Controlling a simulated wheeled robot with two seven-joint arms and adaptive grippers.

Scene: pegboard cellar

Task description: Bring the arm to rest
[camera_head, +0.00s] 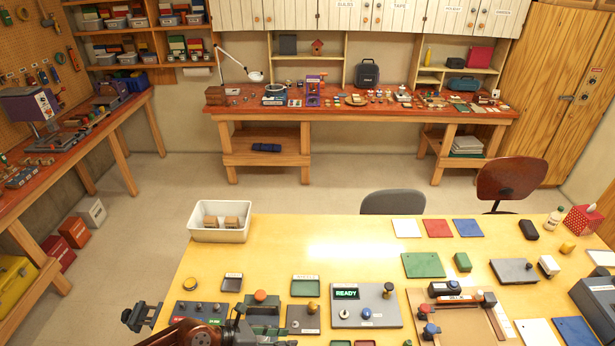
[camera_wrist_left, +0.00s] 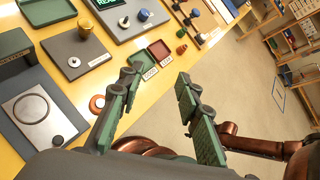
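My left gripper (camera_wrist_left: 157,82) is open in the left wrist view. Its two green-padded fingers stand well apart with nothing between them. Through the gap I see the table's front edge and the floor. In the head view my left arm, copper coloured, comes in at the bottom left, and its dark gripper (camera_head: 258,332) is low over the front left of the yellow table (camera_head: 300,238). Its fingertips are hard to make out there. Copper arm links also show at the bottom of the wrist view. I do not make out my right gripper in either view.
Near the left gripper are a green box (camera_head: 263,304), a grey panel with knobs (camera_head: 305,319) and a panel with a lit READY display (camera_head: 367,306). A white bin (camera_head: 204,235) stands at the table's back left corner. Open floor (camera_wrist_left: 240,100) lies beyond the edge.

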